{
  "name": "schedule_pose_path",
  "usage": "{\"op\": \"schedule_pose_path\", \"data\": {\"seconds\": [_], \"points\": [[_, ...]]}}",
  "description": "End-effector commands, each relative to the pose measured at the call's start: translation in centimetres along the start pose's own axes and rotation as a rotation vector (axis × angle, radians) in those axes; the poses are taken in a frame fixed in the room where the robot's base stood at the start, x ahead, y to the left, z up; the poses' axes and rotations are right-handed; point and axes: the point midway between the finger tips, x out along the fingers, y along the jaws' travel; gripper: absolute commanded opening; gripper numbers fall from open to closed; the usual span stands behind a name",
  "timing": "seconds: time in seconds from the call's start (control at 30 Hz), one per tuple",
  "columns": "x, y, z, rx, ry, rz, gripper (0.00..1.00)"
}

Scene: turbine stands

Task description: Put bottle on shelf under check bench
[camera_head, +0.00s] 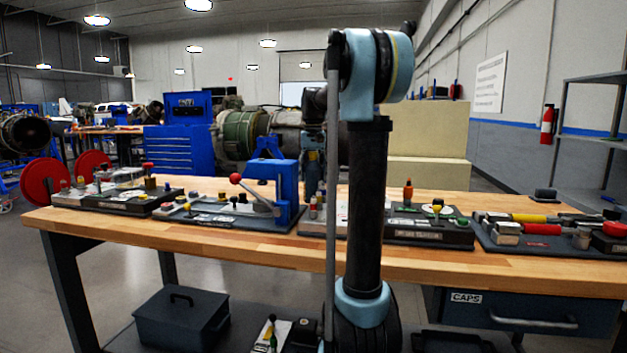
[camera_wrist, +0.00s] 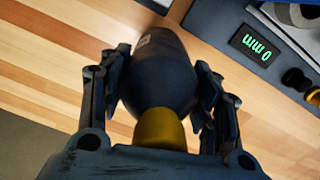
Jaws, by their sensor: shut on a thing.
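My gripper (camera_wrist: 161,62) is shut on a dark bottle (camera_wrist: 160,82) with a yellow cap (camera_wrist: 159,128). The fingers press on both sides of the bottle, and the cap points toward my palm in the wrist view. The bottle is over the wooden top of the bench (camera_head: 180,232); I cannot tell whether it touches it. In the head view my own arm stands in the middle, and the bottle cannot be made out clearly there. The dark shelf (camera_head: 246,314) under the bench shows at the bottom, partly hidden by my arm.
A blue press (camera_head: 272,190) and several tool trays line the benchtop. A drawer marked CAPS (camera_head: 520,312) hangs at right.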

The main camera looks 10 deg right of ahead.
Motion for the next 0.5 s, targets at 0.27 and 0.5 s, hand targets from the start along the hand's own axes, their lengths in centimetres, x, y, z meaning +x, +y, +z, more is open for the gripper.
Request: {"op": "schedule_pose_path", "data": {"seconds": [0.27, 0.5], "points": [[1.28, 0.0, 0.02, 0.0, 0.0, 0.0, 0.14], [1.42, 0.01, 0.01, 0.0, 0.0, 0.0, 0.71]]}}
